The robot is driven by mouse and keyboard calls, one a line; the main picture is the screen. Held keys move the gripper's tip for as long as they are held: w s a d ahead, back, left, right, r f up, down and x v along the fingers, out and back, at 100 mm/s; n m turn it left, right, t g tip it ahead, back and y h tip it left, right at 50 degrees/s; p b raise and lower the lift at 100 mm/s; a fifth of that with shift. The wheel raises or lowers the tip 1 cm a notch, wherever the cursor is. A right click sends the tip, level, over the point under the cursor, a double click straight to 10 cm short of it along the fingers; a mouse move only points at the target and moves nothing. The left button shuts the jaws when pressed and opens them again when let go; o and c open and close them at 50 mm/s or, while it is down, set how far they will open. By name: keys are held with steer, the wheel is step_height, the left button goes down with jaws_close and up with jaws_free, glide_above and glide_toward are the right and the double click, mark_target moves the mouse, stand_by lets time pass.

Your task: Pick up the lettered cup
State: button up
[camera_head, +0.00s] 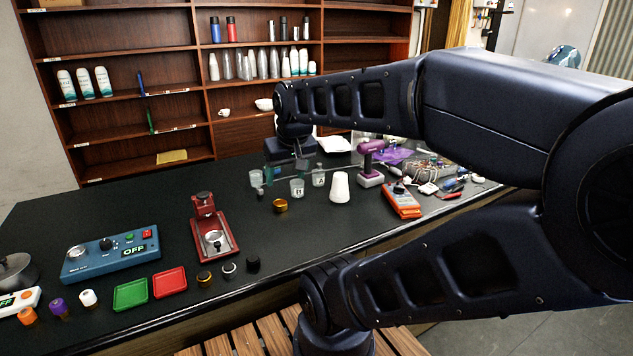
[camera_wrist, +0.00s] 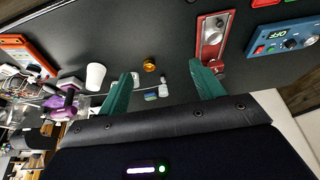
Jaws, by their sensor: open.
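A small clear cup with a white label bearing a dark mark, likely the lettered cup (camera_head: 297,188), stands upright on the black counter. The letter is too small to read. A similar labelled cup (camera_head: 319,176) stands behind it to the right, and a plain clear cup (camera_head: 256,179) to the left. My gripper (camera_head: 285,170) is over this group, its green fingers spread and empty. In the wrist view my gripper (camera_wrist: 161,70) is open, and small labelled items (camera_wrist: 151,96) show between the fingers; which cup is which there I cannot tell.
A brass ring (camera_head: 280,206) and a white tapered cup (camera_head: 340,188) stand in front and right of the cups. A purple tool (camera_head: 370,165) and an orange meter (camera_head: 402,200) are further right. A red press (camera_head: 212,230) stands left, with clear counter between.

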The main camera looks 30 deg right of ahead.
steer(key=shift+o, duration=0.6)
steer(key=shift+w, duration=0.1)
steer(key=m+g+h, duration=0.1)
steer(key=m+h, duration=0.1)
steer(key=m, duration=0.5)
glide_above(297, 186)
step_height(297, 186, down, 17)
steer(key=shift+h, duration=0.3)
steer(key=shift+a+x, duration=0.15)
steer(key=shift+x, duration=2.4)
steer(key=shift+a+x, duration=0.2)
steer(key=shift+x, duration=2.4)
steer(key=shift+f, duration=0.1)
steer(key=c, duration=1.1)
